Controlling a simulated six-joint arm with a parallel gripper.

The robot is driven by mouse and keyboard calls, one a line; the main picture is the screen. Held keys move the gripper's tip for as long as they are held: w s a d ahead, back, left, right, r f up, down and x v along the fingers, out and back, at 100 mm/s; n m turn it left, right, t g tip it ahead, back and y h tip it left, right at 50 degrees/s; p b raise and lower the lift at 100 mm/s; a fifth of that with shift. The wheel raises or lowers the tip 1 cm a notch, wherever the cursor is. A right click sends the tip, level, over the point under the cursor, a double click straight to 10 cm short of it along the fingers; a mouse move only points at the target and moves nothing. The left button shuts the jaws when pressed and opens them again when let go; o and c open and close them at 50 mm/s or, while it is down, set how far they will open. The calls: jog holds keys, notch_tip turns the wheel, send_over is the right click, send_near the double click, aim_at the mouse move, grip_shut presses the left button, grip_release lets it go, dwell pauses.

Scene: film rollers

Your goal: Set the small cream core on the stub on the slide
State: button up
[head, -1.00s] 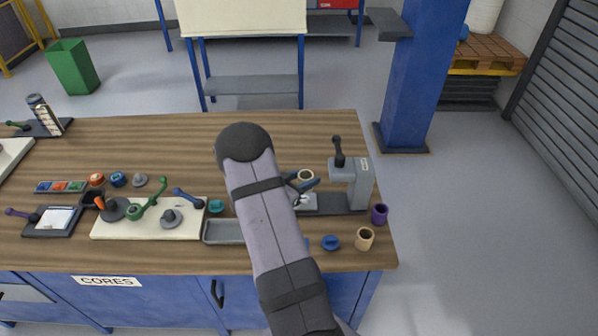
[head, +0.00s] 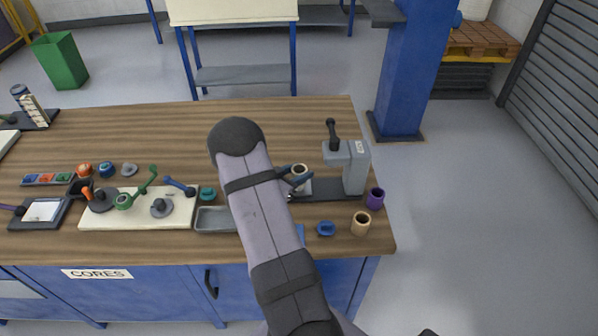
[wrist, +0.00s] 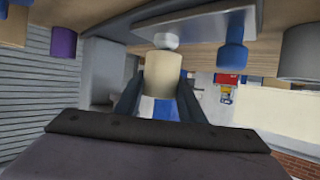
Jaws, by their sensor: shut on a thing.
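The small cream core (head: 299,170) is held between the fingers of my gripper (head: 297,180), at the left end of the slide of the grey press. In the wrist view the cream core (wrist: 162,72) fills the space between the two dark fingers of my gripper (wrist: 160,92). The pale stub (wrist: 166,40) shows just past the core's far end, nearly in line with it. I cannot tell whether core and stub touch. In the head view the core and my arm hide the stub. The slide (head: 305,187) is light grey, on a dark base.
The grey press (head: 354,170) with its black handle stands right of the core. A purple core (head: 375,198), a tan core (head: 361,223) and a blue ring (head: 326,229) stand near the right front. A grey tray (head: 214,220) lies left of my arm. The back of the table is clear.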

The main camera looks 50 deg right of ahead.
jog(key=shift+f+b, duration=0.65)
jog(key=shift+f, duration=0.3)
jog(key=o, duration=1.1)
jog(key=shift+b+v, duration=0.7)
jog(key=shift+v, duration=2.9)
